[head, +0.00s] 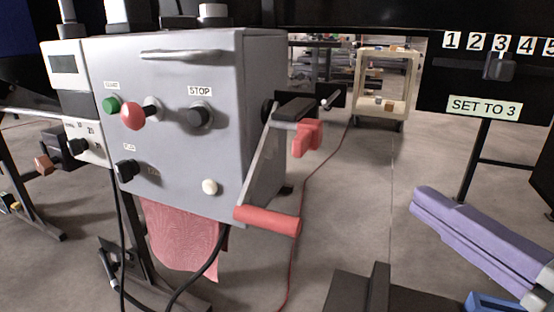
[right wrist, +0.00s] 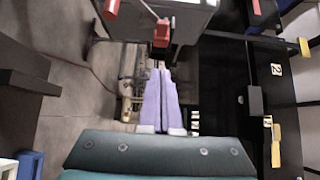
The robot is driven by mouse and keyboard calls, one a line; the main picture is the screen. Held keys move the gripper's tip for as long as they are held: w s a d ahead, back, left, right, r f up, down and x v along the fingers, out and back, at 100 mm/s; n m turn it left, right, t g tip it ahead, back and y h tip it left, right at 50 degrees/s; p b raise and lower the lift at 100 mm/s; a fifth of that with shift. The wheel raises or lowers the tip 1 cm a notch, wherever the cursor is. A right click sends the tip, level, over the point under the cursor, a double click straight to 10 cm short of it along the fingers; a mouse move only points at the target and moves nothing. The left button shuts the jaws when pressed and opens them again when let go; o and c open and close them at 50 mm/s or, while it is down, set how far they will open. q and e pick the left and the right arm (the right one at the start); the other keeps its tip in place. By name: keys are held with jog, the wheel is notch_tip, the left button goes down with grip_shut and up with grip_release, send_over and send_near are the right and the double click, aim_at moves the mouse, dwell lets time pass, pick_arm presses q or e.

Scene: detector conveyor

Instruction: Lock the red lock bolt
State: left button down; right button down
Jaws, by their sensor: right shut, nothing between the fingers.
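The red lock bolt (head: 307,138) appears to be the red block on the right side of the grey machine box (head: 170,120), beside the dark crank hub. In the right wrist view the red block (right wrist: 162,32) shows just beyond my fingertips. My right gripper (head: 420,198) has long purple fingers and is shut and empty, right of the box and apart from the bolt. Its fingers also show in the right wrist view (right wrist: 159,72). How the bolt sits in its mount cannot be told. My left gripper is not in view.
A crank with a red handle (head: 267,220) hangs at the box's right front. A dark panel with numbers, a slider (head: 498,66) and a "SET TO 3" sign (head: 484,107) stands at right. A cream cart (head: 388,82) stands behind. Floor between box and gripper is open.

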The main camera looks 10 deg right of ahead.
jog(key=shift+w, duration=0.1)
send_near(308, 143)
jog(key=w+d, duration=0.2)
jog(key=w, duration=0.2)
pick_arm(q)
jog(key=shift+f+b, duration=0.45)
pick_arm(e)
jog(key=shift+w+a+f, duration=0.1)
jog(key=shift+w+a, duration=0.4)
jog(key=shift+a, duration=0.25)
jog(key=shift+w+a+f, duration=0.1)
jog(key=shift+w+a, duration=0.35)
jog(key=shift+a, duration=0.3)
jog(key=shift+r, duration=0.1)
